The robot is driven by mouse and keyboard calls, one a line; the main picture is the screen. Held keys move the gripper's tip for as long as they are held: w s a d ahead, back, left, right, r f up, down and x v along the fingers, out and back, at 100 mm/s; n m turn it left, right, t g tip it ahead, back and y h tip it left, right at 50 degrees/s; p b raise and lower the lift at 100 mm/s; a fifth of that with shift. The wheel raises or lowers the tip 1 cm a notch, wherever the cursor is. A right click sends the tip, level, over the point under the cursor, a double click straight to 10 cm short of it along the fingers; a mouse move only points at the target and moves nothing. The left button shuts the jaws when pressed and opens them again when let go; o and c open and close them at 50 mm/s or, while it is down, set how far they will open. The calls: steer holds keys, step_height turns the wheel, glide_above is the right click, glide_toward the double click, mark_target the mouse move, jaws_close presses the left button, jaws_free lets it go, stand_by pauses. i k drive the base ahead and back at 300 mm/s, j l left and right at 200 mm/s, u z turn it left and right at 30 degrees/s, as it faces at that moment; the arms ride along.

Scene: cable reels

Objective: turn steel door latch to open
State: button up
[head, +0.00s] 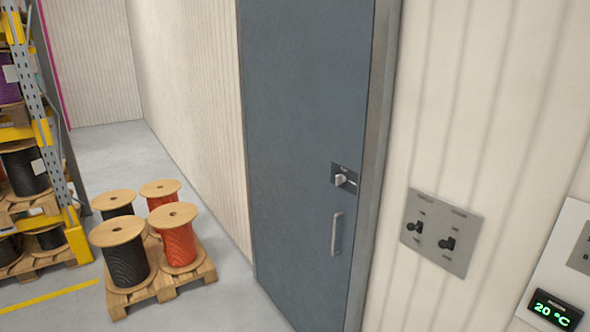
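The steel door latch (342,179) is a small light-coloured knob on a dark plate, near the right edge of a blue-grey door (300,130). A short bar points right from it toward the door frame. A vertical pull handle (337,233) sits below the latch on the same door. The door looks shut in its grey frame (381,110). My gripper is not in the head view.
A pallet (165,284) with black and orange cable reels stands on the floor left of the door. A shelf rack (45,120) with reels is at far left. A switch plate (441,233) and a display reading 20 °C (556,310) are on the right wall.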

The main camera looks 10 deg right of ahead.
mark_target(340, 178)
steer(key=i+z, duration=0.2)
steer(key=i, duration=0.3)
steer(key=i+j+z, duration=0.15)
steer(key=i, duration=0.35)
steer(key=j, duration=0.1)
